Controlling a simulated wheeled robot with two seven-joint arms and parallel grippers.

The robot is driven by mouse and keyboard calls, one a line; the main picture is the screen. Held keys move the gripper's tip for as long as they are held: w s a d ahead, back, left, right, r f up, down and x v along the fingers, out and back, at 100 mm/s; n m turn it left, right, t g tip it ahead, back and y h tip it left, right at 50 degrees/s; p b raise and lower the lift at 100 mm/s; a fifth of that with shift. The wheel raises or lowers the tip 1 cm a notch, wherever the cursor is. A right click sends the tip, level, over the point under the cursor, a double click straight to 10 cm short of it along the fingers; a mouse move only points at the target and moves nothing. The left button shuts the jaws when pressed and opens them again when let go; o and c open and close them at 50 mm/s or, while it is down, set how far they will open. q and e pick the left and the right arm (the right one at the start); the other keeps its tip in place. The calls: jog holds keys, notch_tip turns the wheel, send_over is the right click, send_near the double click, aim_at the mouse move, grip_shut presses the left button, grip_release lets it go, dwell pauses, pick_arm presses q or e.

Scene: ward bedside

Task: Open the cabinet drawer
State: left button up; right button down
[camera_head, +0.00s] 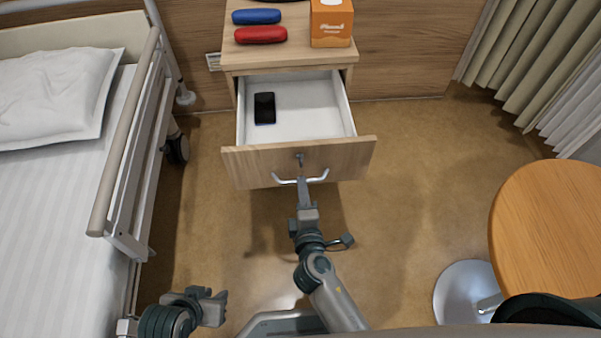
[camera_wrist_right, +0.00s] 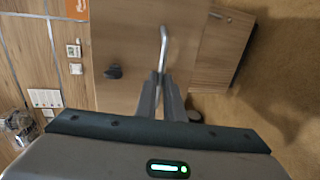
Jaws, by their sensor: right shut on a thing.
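The cabinet (camera_head: 290,58) stands against the back wall, and its top drawer (camera_head: 299,163) is pulled well out. A black phone (camera_head: 264,108) lies inside on the left of the white drawer bottom. My right gripper (camera_head: 302,184) is shut on the drawer's metal handle (camera_head: 283,181). In the right wrist view the fingers (camera_wrist_right: 161,80) close on the handle bar (camera_wrist_right: 164,42). My left gripper (camera_head: 216,306) is low at the left, away from the cabinet and empty; its finger gap is not clear.
On the cabinet top are a blue case (camera_head: 256,16), a red case (camera_head: 261,35) and an orange box (camera_head: 331,22). A bed (camera_head: 60,190) with a rail is on the left. A round wooden table (camera_head: 550,225) is on the right. Floor between is clear.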

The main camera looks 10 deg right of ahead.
pick_arm(q)
jog(key=shift+s+d+f, duration=0.1)
jog(key=shift+s+d, duration=0.1)
jog(key=shift+s, duration=0.2)
pick_arm(e)
jog(key=shift+s, duration=0.55)
pick_arm(q)
jog(key=shift+w, duration=0.1)
pick_arm(e)
jog(key=c, duration=1.9)
grip_release()
pick_arm(q)
jog(key=shift+w+a, duration=0.15)
jog(key=shift+w, duration=0.1)
pick_arm(e)
jog(key=shift+o, duration=0.2)
pick_arm(q)
jog(key=shift+w, duration=0.1)
jog(key=shift+r, duration=0.2)
